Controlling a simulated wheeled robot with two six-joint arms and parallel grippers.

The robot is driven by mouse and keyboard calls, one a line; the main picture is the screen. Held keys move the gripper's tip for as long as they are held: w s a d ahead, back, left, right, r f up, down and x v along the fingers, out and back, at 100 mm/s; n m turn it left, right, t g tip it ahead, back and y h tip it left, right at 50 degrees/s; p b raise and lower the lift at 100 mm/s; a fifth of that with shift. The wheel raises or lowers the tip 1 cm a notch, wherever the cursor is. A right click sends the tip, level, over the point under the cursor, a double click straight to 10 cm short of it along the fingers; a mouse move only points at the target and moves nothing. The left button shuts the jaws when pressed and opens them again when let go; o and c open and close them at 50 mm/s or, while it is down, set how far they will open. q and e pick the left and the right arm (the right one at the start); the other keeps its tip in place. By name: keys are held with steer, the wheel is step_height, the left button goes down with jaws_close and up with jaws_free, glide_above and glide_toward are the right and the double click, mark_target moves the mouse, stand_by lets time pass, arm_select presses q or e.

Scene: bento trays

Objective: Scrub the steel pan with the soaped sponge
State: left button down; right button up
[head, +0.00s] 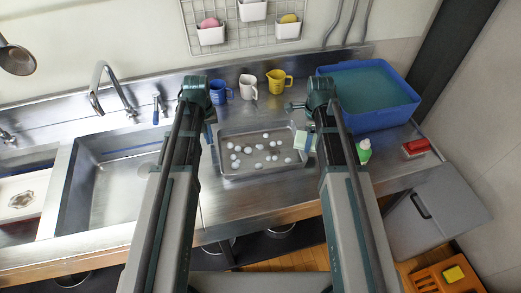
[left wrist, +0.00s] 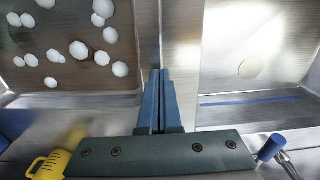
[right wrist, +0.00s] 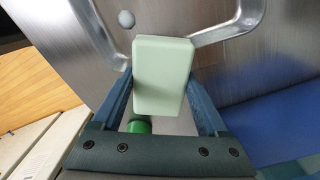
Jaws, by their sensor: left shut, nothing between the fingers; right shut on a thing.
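The steel pan (head: 240,175) lies on the counter between my arms, with several white foam blobs (head: 275,143) scattered on its brownish floor. My right gripper (head: 304,136) is shut on the pale green sponge (right wrist: 163,75), which shows between its fingers in the right wrist view. The sponge is at the pan's right side, near a corner of the rim (right wrist: 235,30); whether it touches the pan is unclear. My left gripper (left wrist: 157,100) is shut and empty. It hangs between the pan, at left in its wrist view, and the sink.
The sink basin (head: 75,195) is at left. Blue (head: 219,91), white (head: 248,85) and yellow (head: 277,83) mugs stand behind the pan. A blue water tub (head: 400,105), a green bottle (head: 364,152) and a red-and-white brush (head: 415,148) are at right.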

arm_select(q)
steer(key=shift+f+b, duration=0.5)
arm_select(e)
steer(key=shift+s+f, duration=0.1)
steer(key=shift+f, duration=0.4)
